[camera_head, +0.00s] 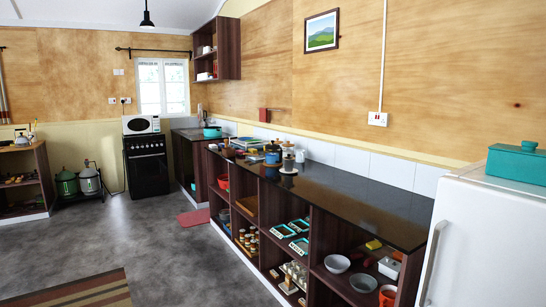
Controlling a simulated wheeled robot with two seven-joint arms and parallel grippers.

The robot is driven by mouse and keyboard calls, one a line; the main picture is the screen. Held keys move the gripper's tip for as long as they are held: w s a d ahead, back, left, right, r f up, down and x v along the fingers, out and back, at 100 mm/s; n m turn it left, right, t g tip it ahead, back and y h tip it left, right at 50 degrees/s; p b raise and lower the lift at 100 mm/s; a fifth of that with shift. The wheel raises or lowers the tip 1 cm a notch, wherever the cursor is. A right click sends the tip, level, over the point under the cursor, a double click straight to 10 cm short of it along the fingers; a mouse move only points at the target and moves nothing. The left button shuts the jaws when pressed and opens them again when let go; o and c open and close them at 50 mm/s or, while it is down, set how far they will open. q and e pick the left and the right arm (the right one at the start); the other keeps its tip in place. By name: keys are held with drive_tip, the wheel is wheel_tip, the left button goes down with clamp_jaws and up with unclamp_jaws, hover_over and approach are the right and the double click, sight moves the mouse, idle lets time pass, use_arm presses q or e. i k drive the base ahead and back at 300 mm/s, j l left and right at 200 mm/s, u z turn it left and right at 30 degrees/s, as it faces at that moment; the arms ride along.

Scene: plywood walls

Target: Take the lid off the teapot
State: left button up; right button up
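No teapot can be made out for certain from this distance. A small blue pot-like vessel with a brownish top (272,153) stands on the dark counter, among other small items; it is too small to tell whether it is the teapot or whether a lid sits on it. A silvery kettle-like vessel (22,140) stands on the wooden shelf unit at the far left. A teal pot (211,131) stands on the far end of the counter. Neither of my grippers shows in the view.
The long dark counter (350,195) runs along the right wall, with open shelves below holding bowls and jars. A white fridge (490,245) stands at the near right. A black stove (147,168) is at the back. Grey floor (165,240) is open; a striped rug (85,292) lies near left.

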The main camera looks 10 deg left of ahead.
sight(267, 147)
drive_tip(key=i+j+u, duration=0.4)
drive_tip(key=i, duration=0.75)
drive_tip(key=i+u, duration=0.35)
drive_tip(key=i, duration=0.75)
drive_tip(key=i+j+z, duration=0.15)
drive_tip(key=i, duration=1.45)
